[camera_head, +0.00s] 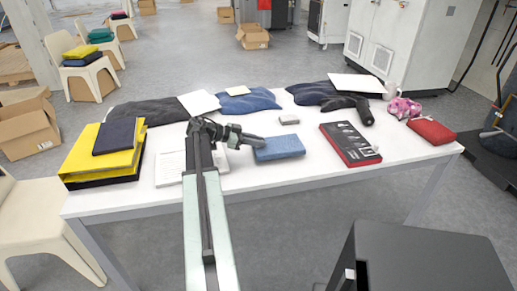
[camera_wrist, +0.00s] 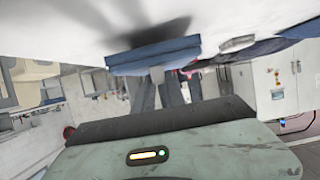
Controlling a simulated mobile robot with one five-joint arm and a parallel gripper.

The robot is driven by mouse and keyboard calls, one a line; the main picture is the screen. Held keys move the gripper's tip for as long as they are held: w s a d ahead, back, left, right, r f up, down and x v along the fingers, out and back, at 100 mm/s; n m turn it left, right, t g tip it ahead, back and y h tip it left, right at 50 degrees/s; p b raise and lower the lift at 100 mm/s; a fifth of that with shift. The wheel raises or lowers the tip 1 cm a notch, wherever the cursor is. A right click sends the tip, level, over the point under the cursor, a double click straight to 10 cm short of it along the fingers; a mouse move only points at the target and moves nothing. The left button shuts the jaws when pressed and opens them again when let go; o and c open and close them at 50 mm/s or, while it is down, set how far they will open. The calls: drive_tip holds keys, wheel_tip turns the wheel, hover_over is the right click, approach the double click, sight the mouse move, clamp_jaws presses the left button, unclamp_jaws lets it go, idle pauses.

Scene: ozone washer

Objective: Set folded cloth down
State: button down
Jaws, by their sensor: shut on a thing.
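A blue folded cloth (camera_head: 280,148) is at the near middle of the white table (camera_head: 310,168). My gripper (camera_head: 254,141) reaches it from the left and is shut on its left edge. In the wrist view, which shows the table at the top, the blue cloth (camera_wrist: 155,57) spans across the ends of my gripper's fingers (camera_wrist: 160,82). The cloth looks about level and close to the tabletop, with a dark shadow beside it. I cannot tell whether it touches the table.
Yellow and dark folded cloths (camera_head: 105,150) are stacked at the left. A white stack (camera_head: 170,168) lies under my arm. A small grey block (camera_head: 289,120) sits behind the cloth, and a red-and-black box (camera_head: 348,146) lies to its right. Bare table separates them.

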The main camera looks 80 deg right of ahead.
wheel_tip(320, 180, down, 2)
drive_tip(key=shift+f+b, duration=0.15)
drive_tip(key=shift+b, duration=0.35)
drive_tip(key=shift+r, duration=0.25)
drive_tip(key=shift+f, duration=0.2)
drive_tip(key=c, duration=1.4)
unclamp_jaws()
drive_tip(key=shift+r, duration=0.1)
drive_tip(key=shift+r+p, duration=0.25)
drive_tip(key=shift+p, duration=0.15)
drive_tip(key=p+v, duration=0.4)
drive_tip(key=v, duration=0.8)
